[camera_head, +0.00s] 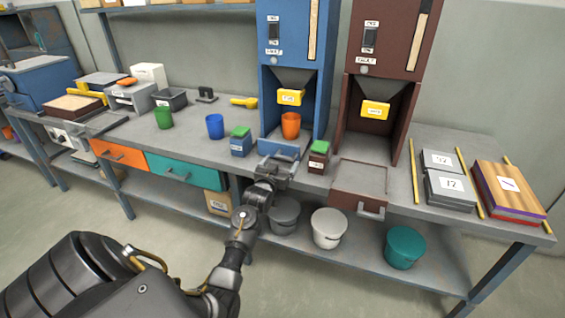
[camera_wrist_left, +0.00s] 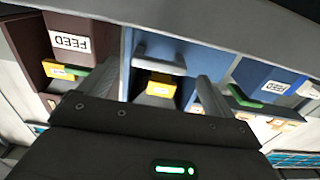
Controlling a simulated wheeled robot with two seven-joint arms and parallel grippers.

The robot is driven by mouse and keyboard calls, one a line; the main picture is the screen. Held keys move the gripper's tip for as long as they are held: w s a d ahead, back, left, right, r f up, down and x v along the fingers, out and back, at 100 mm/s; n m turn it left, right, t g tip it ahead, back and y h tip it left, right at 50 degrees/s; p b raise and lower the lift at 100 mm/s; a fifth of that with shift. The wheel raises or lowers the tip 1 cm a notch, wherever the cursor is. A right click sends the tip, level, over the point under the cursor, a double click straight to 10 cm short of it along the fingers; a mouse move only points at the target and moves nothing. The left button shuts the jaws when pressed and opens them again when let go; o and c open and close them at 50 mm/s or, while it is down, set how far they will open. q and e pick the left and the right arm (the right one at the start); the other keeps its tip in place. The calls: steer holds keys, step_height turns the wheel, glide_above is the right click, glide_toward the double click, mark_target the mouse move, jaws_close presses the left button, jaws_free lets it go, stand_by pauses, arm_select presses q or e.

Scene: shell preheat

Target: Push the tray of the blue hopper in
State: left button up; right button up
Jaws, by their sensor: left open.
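The blue hopper (camera_head: 272,75) stands on the bench, with an orange cup (camera_head: 290,125) inside its bay under a yellow-labelled spout (camera_head: 290,97). My left gripper (camera_head: 277,168) is open at the front of the bay, and it hides much of the tray front. In the left wrist view, a grey tray handle (camera_wrist_left: 160,64) on a blue front (camera_wrist_left: 180,48) lies between the spread fingers (camera_wrist_left: 160,80). I cannot tell whether the fingers touch the tray. My right gripper is not in view.
A brown hopper (camera_head: 388,35) stands to the right, with its tray (camera_head: 355,202) pulled out over the bench edge. Small blue (camera_head: 240,146) and brown (camera_head: 318,160) green-topped boxes flank the blue bay. Buckets (camera_head: 328,228) stand on the lower shelf.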

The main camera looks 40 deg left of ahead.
arm_select(q)
steer(key=shift+x, duration=0.95)
